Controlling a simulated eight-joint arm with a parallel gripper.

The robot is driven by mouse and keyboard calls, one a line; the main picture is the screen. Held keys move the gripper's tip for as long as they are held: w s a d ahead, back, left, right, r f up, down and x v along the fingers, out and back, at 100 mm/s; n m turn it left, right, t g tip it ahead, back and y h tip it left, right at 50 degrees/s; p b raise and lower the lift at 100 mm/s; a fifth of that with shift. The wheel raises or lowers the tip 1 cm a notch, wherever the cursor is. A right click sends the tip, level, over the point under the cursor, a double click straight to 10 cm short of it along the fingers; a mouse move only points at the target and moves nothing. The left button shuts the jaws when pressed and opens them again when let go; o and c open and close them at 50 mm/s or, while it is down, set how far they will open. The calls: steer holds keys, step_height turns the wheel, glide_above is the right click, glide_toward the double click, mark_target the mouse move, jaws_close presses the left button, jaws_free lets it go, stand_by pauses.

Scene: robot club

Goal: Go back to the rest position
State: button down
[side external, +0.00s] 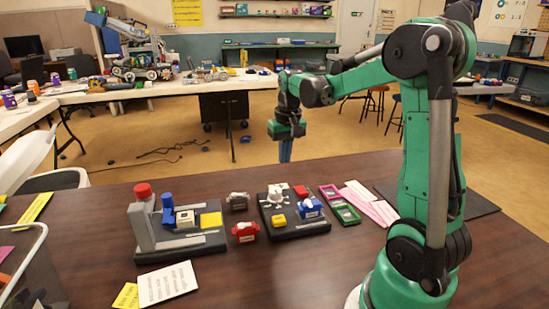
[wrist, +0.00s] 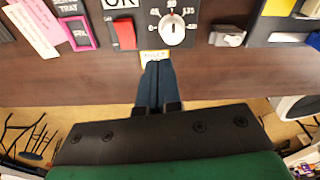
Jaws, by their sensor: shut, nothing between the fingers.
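My gripper (side external: 285,152) hangs at the far side of the table in the side view, fingers pointing down. Its two blue fingers are together and hold nothing. In the wrist view the closed fingers (wrist: 159,68) point up the picture, their tips close in the image to a small yellow label on the dial device. My green arm reaches across from the right of the table.
On the table (side external: 330,265) stand a grey press-like device (side external: 142,228) with a red knob, a dial device (side external: 273,199), a red part (side external: 245,231) and a grey part (side external: 237,201). Pink and green trays (side external: 341,205) lie farther right.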

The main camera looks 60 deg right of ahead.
steer(key=s+a+n+t, duration=0.1)
steer(key=a+n+t, duration=0.2)
steer(key=a, duration=0.7)
steer(key=s+a+r+n+t, duration=0.1)
steer(key=a+n, duration=0.3)
steer(key=a, duration=0.6)
steer(key=shift+s+a+t+y, duration=0.4)
steer(key=shift+s+t, duration=0.3)
steer(key=shift+t, duration=0.2)
steer(key=shift+r, duration=0.1)
